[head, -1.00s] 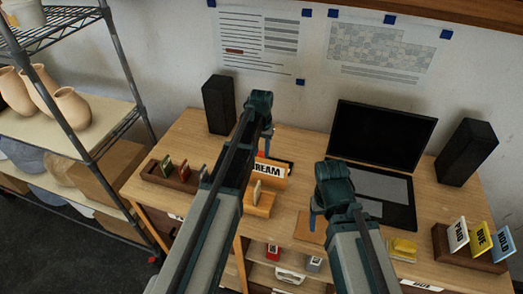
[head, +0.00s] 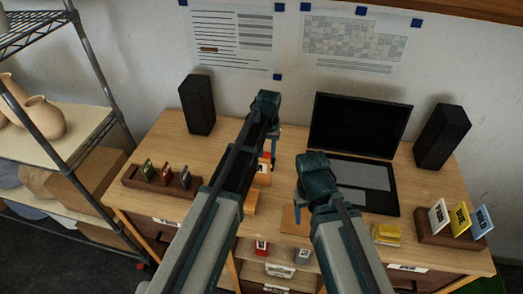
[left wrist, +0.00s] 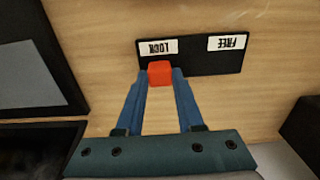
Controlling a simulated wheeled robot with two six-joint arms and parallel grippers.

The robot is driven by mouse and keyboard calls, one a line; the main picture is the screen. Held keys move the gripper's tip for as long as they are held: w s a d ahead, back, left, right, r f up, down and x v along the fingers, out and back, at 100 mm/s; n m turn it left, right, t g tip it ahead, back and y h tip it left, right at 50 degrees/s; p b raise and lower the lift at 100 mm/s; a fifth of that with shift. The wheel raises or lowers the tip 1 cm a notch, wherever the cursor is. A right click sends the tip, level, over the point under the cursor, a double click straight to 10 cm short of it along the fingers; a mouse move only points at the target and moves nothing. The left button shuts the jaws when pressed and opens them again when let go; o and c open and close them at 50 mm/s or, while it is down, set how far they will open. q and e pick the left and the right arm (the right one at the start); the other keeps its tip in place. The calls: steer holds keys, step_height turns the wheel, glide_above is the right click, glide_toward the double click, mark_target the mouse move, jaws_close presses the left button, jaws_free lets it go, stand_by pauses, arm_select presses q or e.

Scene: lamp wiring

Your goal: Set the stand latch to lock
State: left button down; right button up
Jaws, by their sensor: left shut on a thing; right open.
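The latch plate (left wrist: 210,56) is a black strip on the wooden desk in the left wrist view. It bears a white LOCK label (left wrist: 158,47) at left and a FREE label (left wrist: 228,43) at right, both upside down. The red latch knob (left wrist: 160,72) sits beside the LOCK label, at the plate's LOCK end. My left gripper (head: 271,145) is shut on the knob, with one blue finger on each side of it in the left wrist view. The arm hides most of the latch in the head view. My right gripper (head: 300,216) is open and empty over the desk front.
An open laptop (head: 360,125) stands right of my grippers, between two black speakers (head: 197,104) (head: 442,137). A dark rack of tags (head: 165,185) lies left of my left arm. A card holder (head: 448,238) and a yellow block (head: 386,235) are at right.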

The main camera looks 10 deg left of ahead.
mark_target(268, 154)
arm_select(q)
steer(key=shift+d, duration=0.2)
steer(key=c, duration=0.5)
jaws_free()
steer(key=shift+d, duration=0.1)
arm_select(e)
steer(key=shift+d, duration=0.1)
arm_select(q)
steer(key=shift+r+p, duration=0.75)
arm_select(e)
steer(key=shift+r, duration=0.75)
arm_select(q)
step_height(268, 154, up, 12)
steer(key=p, duration=1.2)
steer(key=shift+r, duration=0.15)
arm_select(e)
step_height(268, 154, up, 12)
steer(key=shift+r, duration=0.2)
arm_select(q)
steer(key=shift+s, duration=0.1)
arm_select(e)
steer(key=shift+s+f, duration=0.1)
steer(key=shift+s, duration=0.05)
